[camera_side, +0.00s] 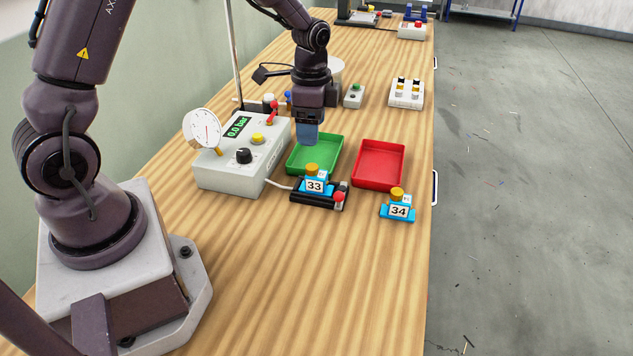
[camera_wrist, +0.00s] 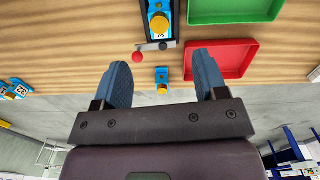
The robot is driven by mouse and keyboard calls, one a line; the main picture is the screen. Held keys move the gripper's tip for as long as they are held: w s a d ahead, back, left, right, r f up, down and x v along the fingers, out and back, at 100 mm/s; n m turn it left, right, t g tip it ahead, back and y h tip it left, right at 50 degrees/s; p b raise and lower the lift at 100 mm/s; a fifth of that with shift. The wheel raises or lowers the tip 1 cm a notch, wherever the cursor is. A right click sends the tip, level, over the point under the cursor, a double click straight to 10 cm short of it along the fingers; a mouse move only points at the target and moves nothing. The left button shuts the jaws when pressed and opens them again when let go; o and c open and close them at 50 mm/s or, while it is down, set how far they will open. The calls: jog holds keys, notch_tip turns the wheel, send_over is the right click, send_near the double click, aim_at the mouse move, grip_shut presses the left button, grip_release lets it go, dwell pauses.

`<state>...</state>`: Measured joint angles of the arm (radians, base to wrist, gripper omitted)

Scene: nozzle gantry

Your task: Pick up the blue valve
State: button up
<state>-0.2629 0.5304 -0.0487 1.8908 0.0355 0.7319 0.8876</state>
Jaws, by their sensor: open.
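A blue valve with an orange-yellow cap and label 33 (camera_side: 313,184) sits in a black holder (camera_side: 318,202) in front of the green tray. It also shows at the top of the wrist view (camera_wrist: 159,15). A second blue valve, labelled 34 (camera_side: 398,208), stands on the table in front of the red tray, near the right edge; it shows smaller in the wrist view (camera_wrist: 162,77). My gripper (camera_side: 307,138) hangs above the green tray, behind valve 33. In the wrist view its blue fingers are apart, with nothing held between them.
A green tray (camera_side: 330,146) and a red tray (camera_side: 378,184) lie side by side. A grey pressure box (camera_side: 225,172) with a gauge stands left of the green tray. More blue valves (camera_wrist: 14,90) show at the wrist view's left.

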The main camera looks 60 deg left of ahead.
aim_at(313, 167)
jog(key=shift+w+f+m, duration=0.1)
jog(key=shift+f+m, duration=0.15)
jog(key=shift+m, duration=0.25)
jog(key=f, duration=1.2)
jog(key=shift+d+f, duration=0.2)
jog(key=c, duration=1.2)
jog(key=shift+r, duration=0.1)
